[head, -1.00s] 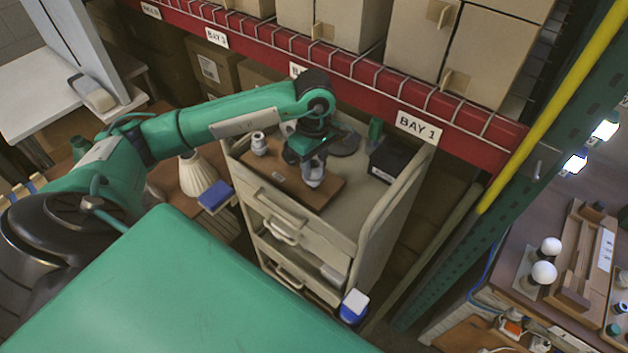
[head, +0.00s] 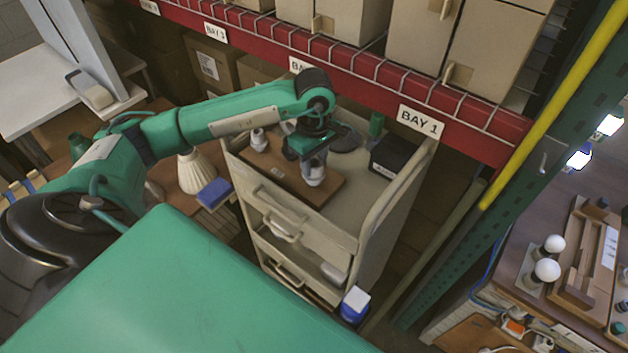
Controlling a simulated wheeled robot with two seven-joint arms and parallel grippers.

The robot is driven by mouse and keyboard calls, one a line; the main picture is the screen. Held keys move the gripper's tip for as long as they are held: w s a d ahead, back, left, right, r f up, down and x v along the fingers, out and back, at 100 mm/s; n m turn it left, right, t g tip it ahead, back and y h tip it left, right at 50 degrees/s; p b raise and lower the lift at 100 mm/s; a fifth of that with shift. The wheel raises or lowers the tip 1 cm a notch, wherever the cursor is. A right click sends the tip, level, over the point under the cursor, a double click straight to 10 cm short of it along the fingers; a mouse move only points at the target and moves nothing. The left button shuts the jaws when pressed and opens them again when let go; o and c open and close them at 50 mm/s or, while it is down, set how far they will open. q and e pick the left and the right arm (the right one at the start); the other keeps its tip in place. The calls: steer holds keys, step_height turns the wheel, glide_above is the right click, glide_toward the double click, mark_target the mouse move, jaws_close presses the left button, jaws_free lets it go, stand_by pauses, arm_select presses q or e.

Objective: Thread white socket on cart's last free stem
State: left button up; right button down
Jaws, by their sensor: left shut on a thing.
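The cart (head: 352,212) stands below the shelf with a brown wooden board (head: 277,173) on its top. My left gripper (head: 314,167) points down over the right part of the board and is shut on the white socket (head: 315,178). The socket is low, at or just above the board. The stem under it is hidden by the socket and gripper. A second white socket (head: 259,140) stands upright at the board's left end. My right gripper is not in view.
A black bin (head: 392,160), a dark round disc (head: 345,140) and a green part (head: 376,124) are on the cart top behind the gripper. The red shelf beam (head: 360,75) runs close behind the cart. Raised side walls edge the cart top.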

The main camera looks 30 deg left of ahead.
arm_select(q)
steer(key=shift+f+b, duration=0.35)
steer(key=shift+b, duration=0.4)
stand_by(1.1)
steer(key=shift+o, duration=1.4)
steer(key=c, duration=0.4)
steer(key=shift+o, duration=0.2)
